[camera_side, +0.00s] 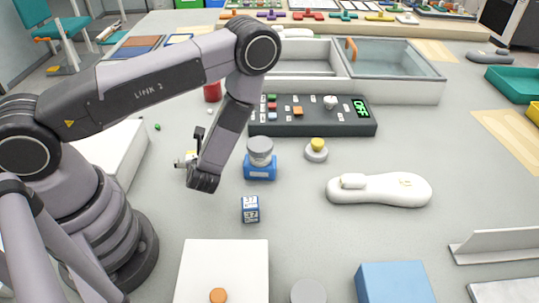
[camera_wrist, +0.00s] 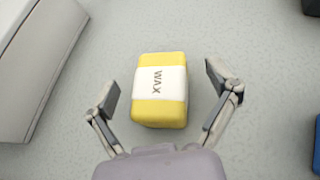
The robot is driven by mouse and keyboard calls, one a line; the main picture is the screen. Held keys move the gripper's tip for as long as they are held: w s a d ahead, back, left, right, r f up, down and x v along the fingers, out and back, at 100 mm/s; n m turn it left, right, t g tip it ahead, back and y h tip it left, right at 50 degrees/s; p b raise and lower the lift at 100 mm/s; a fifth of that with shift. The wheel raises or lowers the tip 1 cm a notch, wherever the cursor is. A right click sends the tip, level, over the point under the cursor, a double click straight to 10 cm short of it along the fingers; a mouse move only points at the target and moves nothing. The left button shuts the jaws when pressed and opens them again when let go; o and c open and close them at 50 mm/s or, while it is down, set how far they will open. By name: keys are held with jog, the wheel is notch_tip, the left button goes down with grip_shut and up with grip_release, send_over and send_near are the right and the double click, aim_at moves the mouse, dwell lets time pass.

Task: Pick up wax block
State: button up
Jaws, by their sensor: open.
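The wax block (camera_wrist: 160,115) is yellow with a white band reading "WAX" and lies on the grey table in the wrist view. My gripper (camera_wrist: 162,86) is open, with one finger on each side of the block. Gaps of grey table show between the block and both fingers, and the grip is empty. In the side view my gripper (camera_side: 188,161) is partly hidden behind my last arm link, and I cannot clearly make out the block there.
A blue-based jar with a grey lid (camera_side: 261,160) stands right of my gripper in the side view. A control panel (camera_side: 312,127) is behind. A pale box (camera_wrist: 35,65) edges the wrist view's left.

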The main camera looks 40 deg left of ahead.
jog(key=c, duration=1.4)
jog(key=shift+c, duration=0.2)
jog(key=shift+r, duration=0.15)
